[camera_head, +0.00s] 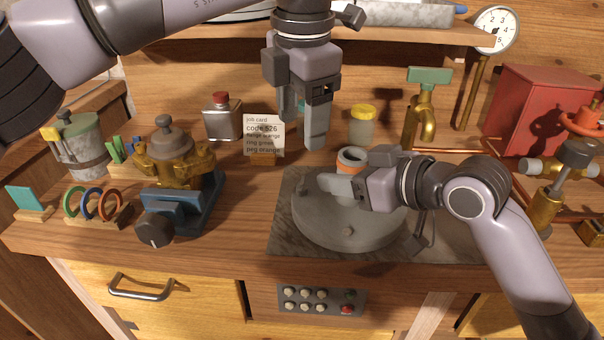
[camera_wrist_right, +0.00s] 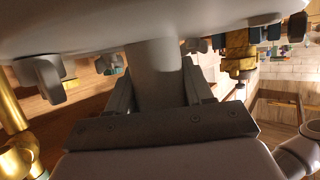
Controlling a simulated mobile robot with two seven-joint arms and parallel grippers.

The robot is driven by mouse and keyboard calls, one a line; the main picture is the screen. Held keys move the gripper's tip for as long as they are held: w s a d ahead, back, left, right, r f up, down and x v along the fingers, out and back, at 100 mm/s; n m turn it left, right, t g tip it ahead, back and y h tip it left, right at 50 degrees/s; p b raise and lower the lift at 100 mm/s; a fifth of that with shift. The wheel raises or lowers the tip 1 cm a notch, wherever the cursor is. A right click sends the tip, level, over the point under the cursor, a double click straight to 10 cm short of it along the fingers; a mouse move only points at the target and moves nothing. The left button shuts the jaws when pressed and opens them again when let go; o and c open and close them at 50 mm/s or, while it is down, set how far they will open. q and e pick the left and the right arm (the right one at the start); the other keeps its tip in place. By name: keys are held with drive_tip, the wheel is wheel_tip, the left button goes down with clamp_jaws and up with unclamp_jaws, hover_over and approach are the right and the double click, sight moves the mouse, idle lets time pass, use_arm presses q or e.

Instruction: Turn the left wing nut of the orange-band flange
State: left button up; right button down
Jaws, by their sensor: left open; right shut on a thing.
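The orange-band flange shows as a grey round lid (camera_head: 325,235) whose short neck carries an orange band (camera_head: 352,157). My right gripper (camera_head: 335,186) is shut on the grey neck (camera_wrist_right: 160,75), which stands between its fingers in the right wrist view; the lid (camera_wrist_right: 200,15) fills the top of that view. I cannot tell surely which is the left wing nut. My left gripper (camera_head: 302,130) is open and empty above the bench, behind and left of the neck.
A job card (camera_head: 263,135) stands behind the lid, near a jar with a yellow cap (camera_head: 362,127). A brass pot (camera_head: 172,158) sits in a blue vise (camera_head: 180,215) at the left. A brass tap (camera_head: 422,115) and a red box (camera_head: 540,105) stand at the right.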

sight(302, 181)
use_arm(q)
drive_tip(key=f+m, duration=0.2)
drive_tip(key=f, duration=0.1)
drive_tip(key=f+m+g, duration=0.1)
drive_tip(key=f+m, duration=0.2)
drive_tip(key=f, duration=0.1)
drive_tip(key=f+m, duration=0.2)
drive_tip(key=f, duration=0.1)
drive_tip(key=shift+w+f+m+g, duration=0.2)
drive_tip(key=shift+w+m+g, duration=0.1)
drive_tip(key=shift+m, duration=0.1)
idle(0.3)
drive_tip(key=c, duration=1.1)
